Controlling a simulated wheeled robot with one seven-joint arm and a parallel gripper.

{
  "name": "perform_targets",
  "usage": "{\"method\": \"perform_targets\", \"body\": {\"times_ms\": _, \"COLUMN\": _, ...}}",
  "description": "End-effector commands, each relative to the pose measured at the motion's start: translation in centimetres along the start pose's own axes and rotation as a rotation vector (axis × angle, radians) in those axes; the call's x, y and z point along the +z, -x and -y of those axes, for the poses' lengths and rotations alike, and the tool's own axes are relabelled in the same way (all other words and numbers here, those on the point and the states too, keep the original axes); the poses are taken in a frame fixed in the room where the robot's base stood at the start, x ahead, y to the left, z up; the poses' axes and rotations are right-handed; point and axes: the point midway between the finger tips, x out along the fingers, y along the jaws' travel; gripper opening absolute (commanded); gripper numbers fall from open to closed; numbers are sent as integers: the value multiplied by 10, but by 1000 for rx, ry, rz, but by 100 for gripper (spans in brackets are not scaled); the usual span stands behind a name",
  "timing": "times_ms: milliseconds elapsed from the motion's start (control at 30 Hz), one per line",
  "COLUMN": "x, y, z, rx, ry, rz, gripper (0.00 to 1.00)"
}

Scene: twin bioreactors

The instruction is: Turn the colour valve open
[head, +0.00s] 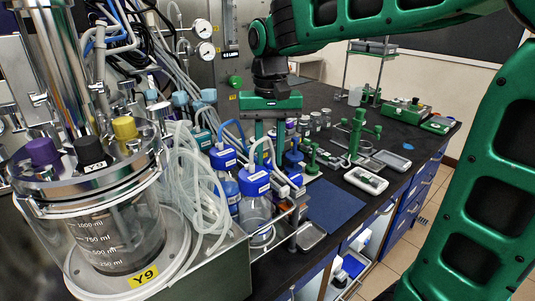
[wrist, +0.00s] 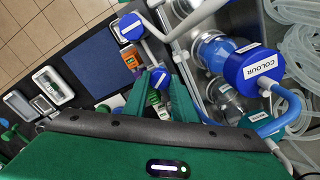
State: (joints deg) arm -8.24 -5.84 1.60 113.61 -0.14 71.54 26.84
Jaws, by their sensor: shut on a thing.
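My gripper (head: 268,136) points down behind the blue-capped bottles in the head view. In the wrist view its green fingers (wrist: 160,88) close around a small blue-topped part (wrist: 160,77), seemingly the handle of the colour valve. The fingers hide most of the valve, so its angle cannot be told. The colour bottle (wrist: 255,68) has a blue cap labelled COLOUR and stands to the right of the fingers. A blue tube (wrist: 285,115) leads from its cap. Blue-capped bottles with tubes (head: 256,185) also show in the head view.
A glass vessel marked Y9 (head: 115,235) stands at the left front. Looped clear tubing (head: 195,175) hangs beside the bottles. A dark blue mat (head: 335,206) lies bare on the bench. A green stand (head: 357,135) and a white device (head: 365,181) are to the right.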

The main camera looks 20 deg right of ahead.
Motion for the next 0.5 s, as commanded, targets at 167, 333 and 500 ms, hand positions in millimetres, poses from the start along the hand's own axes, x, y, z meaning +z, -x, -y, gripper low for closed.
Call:
{"method": "perform_targets", "body": {"times_ms": 167, "x": -1, "y": 1, "z": 0, "rx": -1, "ry": 165, "rz": -3, "gripper": 2}}
{"method": "perform_targets", "body": {"times_ms": 333, "x": -1, "y": 1, "z": -1, "rx": -1, "ry": 325, "rz": -3, "gripper": 2}}
{"method": "perform_targets", "body": {"times_ms": 500, "x": -1, "y": 1, "z": -1, "rx": 0, "ry": 487, "rz": -4, "gripper": 2}}
